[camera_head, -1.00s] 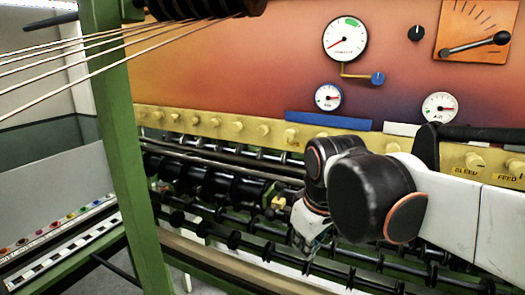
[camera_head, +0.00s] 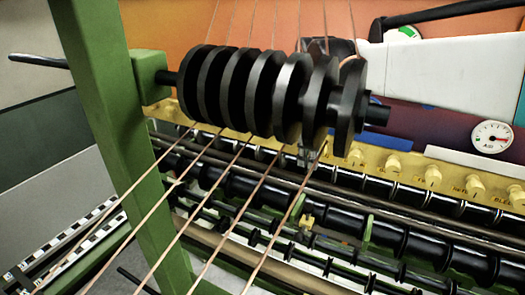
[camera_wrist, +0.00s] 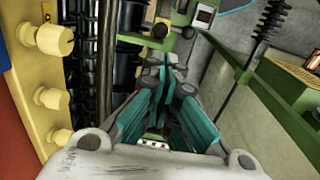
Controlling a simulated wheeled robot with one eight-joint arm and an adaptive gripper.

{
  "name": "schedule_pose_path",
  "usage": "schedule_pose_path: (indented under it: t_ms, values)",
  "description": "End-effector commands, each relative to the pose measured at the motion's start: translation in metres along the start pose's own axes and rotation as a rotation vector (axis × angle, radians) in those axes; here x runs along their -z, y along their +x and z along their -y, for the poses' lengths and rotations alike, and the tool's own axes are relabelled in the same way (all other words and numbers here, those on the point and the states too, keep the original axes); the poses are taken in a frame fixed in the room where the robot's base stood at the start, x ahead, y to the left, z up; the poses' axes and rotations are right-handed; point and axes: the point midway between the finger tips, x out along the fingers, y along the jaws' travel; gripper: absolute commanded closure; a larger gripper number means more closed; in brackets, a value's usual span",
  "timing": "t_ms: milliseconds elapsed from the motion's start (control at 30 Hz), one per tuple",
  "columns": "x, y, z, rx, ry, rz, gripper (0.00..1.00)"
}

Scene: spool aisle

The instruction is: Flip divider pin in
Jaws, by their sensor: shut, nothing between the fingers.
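I cannot pick out the divider pin for certain. A row of black discs (camera_head: 265,95) sits on a shaft held by a green post (camera_head: 100,90), with threads running over and between the discs. My gripper, teal-fingered (camera_wrist: 165,75), is shut and empty in the wrist view. Its fingertips point toward black rollers and a green bracket (camera_wrist: 185,15) with a small white-faced part. In the head view my gripper is mostly hidden behind the discs, with a grey bit showing below them (camera_head: 312,155).
A yellow rail with knobs (camera_head: 432,178) runs behind the black rollers (camera_head: 400,235). Tan threads (camera_head: 225,165) slant down in front of the rollers. A round gauge (camera_head: 492,137) is at the right. A green beam (camera_wrist: 285,110) lies right of my gripper in the wrist view.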

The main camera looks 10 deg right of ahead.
Motion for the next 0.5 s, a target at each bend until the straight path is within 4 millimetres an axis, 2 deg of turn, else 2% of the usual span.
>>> schedule_pose_path:
  t_ms: [367, 500]
  values:
    - [0.0011, -0.0004, -0.0011, 0.002, -0.005, 0.002, 1.00]
    - [0.0012, 0.0054, -0.0012, 0.002, -0.005, 0.002, 1.00]
